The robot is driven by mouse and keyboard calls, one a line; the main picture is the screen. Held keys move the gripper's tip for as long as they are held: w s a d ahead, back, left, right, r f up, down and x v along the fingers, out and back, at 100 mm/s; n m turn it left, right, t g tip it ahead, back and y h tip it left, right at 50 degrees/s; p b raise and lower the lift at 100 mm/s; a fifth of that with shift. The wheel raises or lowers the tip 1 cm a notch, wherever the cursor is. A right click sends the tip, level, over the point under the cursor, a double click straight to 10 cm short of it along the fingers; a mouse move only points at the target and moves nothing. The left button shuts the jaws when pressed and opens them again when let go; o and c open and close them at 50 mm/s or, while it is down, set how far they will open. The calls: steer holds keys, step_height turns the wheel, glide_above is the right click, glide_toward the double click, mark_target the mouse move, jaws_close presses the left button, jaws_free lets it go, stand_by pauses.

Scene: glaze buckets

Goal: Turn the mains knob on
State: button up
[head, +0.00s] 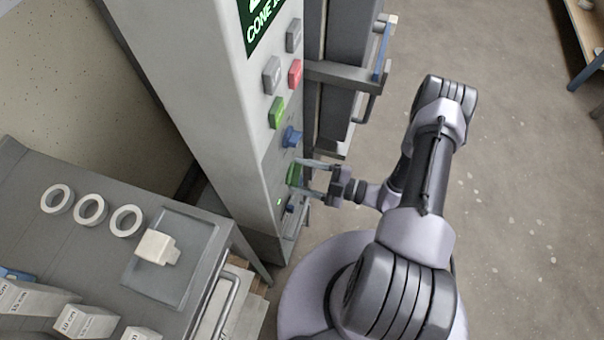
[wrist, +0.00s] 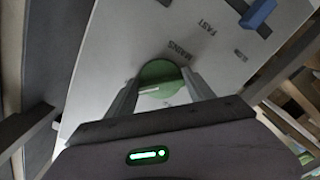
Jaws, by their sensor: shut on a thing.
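The mains knob is a green round knob (wrist: 162,76) under the label "MAINS" in the wrist view, low on the grey control panel. In the head view the green knob (head: 293,174) shows between my fingertips. My gripper (head: 306,178) is shut on this knob, with one finger on each side; the wrist view shows the two fingers (wrist: 160,92) reaching to it. A pale line shows on the knob's face. Its lower part is partly hidden by my gripper.
Above on the panel are a blue knob (head: 292,136), a green button (head: 276,112), a red button (head: 295,73) and grey buttons (head: 272,75). A grey bench (head: 90,250) with white rings stands left. Open floor (head: 520,190) lies right.

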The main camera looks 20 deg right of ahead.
stand_by(0.5)
steer(key=o, duration=1.4)
steer(key=shift+d, duration=0.1)
steer(key=p+v, duration=0.2)
steer(key=v, duration=1.5)
steer(key=shift+s, duration=0.15)
